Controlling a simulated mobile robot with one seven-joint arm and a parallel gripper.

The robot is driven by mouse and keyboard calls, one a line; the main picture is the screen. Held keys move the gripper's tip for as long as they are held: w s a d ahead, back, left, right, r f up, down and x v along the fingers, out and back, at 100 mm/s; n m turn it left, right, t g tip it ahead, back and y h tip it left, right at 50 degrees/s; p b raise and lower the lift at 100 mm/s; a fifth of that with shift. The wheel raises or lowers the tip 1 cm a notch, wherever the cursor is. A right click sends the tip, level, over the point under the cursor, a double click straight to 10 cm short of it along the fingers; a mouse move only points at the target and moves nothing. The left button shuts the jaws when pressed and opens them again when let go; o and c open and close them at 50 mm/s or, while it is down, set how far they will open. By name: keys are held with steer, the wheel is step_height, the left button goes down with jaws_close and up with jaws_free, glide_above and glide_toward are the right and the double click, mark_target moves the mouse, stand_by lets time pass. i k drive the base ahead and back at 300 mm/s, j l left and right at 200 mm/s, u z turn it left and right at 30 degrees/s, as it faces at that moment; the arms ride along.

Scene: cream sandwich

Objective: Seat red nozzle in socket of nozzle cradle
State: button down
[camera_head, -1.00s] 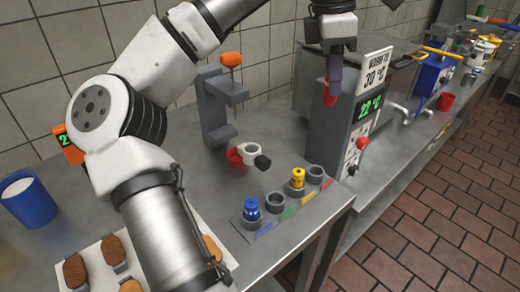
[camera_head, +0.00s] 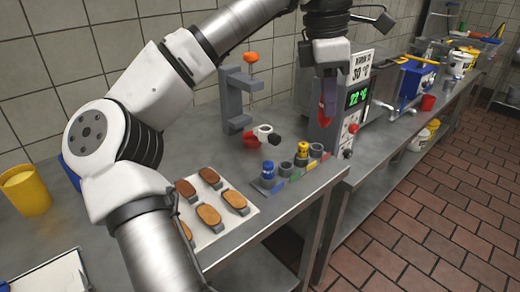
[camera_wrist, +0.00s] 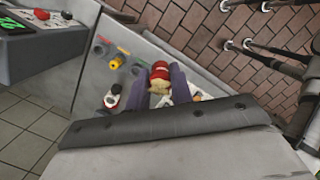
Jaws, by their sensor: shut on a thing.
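My gripper (camera_wrist: 160,88) is shut on the red nozzle (camera_wrist: 159,70), whose red top and tan lower part show between the fingers in the wrist view. In the head view my gripper (camera_head: 327,105) hangs above the counter, in front of the display box and higher than the nozzle cradle (camera_head: 284,181). The cradle is a grey row of sockets with coloured tags. A blue nozzle (camera_head: 268,171) and a yellow nozzle (camera_head: 303,149) sit in it; the sockets beside the yellow one look empty. The yellow nozzle also shows left of my gripper in the wrist view (camera_wrist: 117,61).
A grey stand (camera_head: 236,98) with an orange knob is behind the cradle, with a red, white and black fitting (camera_head: 263,131) near it. A display box (camera_head: 351,118) stands at the right. A tray of biscuits (camera_head: 243,219) lies left of the cradle, and a yellow cup (camera_head: 26,192) farther left.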

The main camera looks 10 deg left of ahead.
mark_target(264, 133)
steer(key=k+j+u, duration=0.1)
steer(key=k+u, duration=0.15)
steer(key=k, duration=0.35)
steer(key=l+u, duration=0.1)
steer(key=u, duration=0.95)
steer(key=i+l, duration=0.15)
steer(key=l, duration=0.4)
steer(key=i+l, duration=0.1)
steer(key=l, duration=0.45)
steer(key=i+l, duration=0.15)
steer(key=l, duration=0.4)
steer(key=i+l, duration=0.15)
steer(key=l, duration=0.45)
steer(key=i+l, duration=0.15)
steer(key=l, duration=0.4)
steer(key=i+l, duration=0.1)
steer(key=l, duration=0.45)
steer(key=i+l, duration=0.15)
steer(key=l, duration=0.4)
steer(key=i+l, duration=0.15)
steer(key=l, duration=0.4)
